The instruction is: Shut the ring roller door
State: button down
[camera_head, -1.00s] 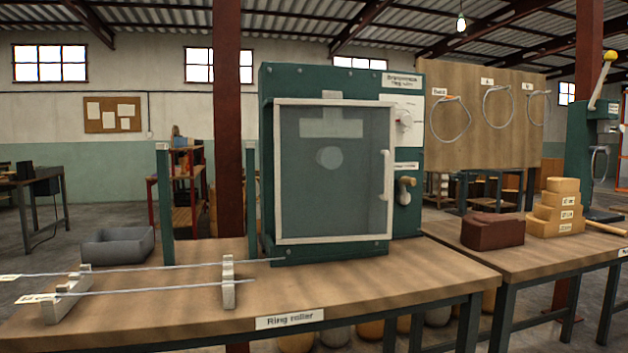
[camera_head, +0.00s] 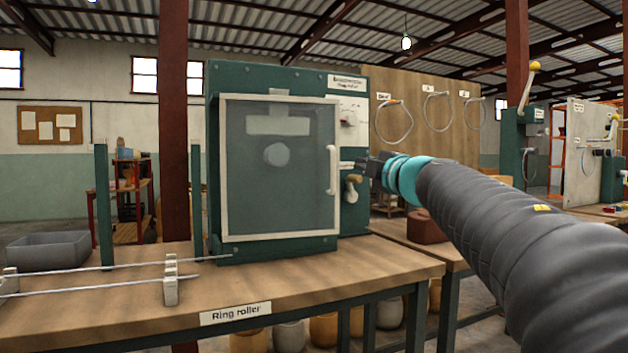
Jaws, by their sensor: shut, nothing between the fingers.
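The ring roller (camera_head: 345,200) is a dark green machine on the wooden bench. Its door (camera_head: 282,180) is a glazed panel in a pale frame, with a white upright handle (camera_head: 332,170) on its right side. The door lies across the machine's front; I cannot tell whether it sits flush or stands slightly ajar. My gripper (camera_head: 364,167) is shut and empty. In the picture it is just right of the door handle and above the wooden-knobbed crank (camera_head: 353,187); I see no contact with the door.
Two metal rods (camera_head: 90,280) lie on stands at the bench's left. A grey tray (camera_head: 48,250) is behind them. A green post (camera_head: 104,205) stands left of the machine. The bench front (camera_head: 330,285) before the door is clear. A brown block (camera_head: 428,229) sits on the right bench.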

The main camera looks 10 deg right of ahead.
jog(key=w+a+f+n+g+y, duration=0.1)
jog(key=w, duration=0.6)
jog(key=w+a+n+g, duration=0.1)
jog(key=w+a+n, duration=0.1)
jog(key=w, duration=0.6)
jog(key=shift+a+f+n+y, duration=0.15)
jog(key=shift+f+n+y, duration=0.15)
jog(key=shift+f+y, duration=0.1)
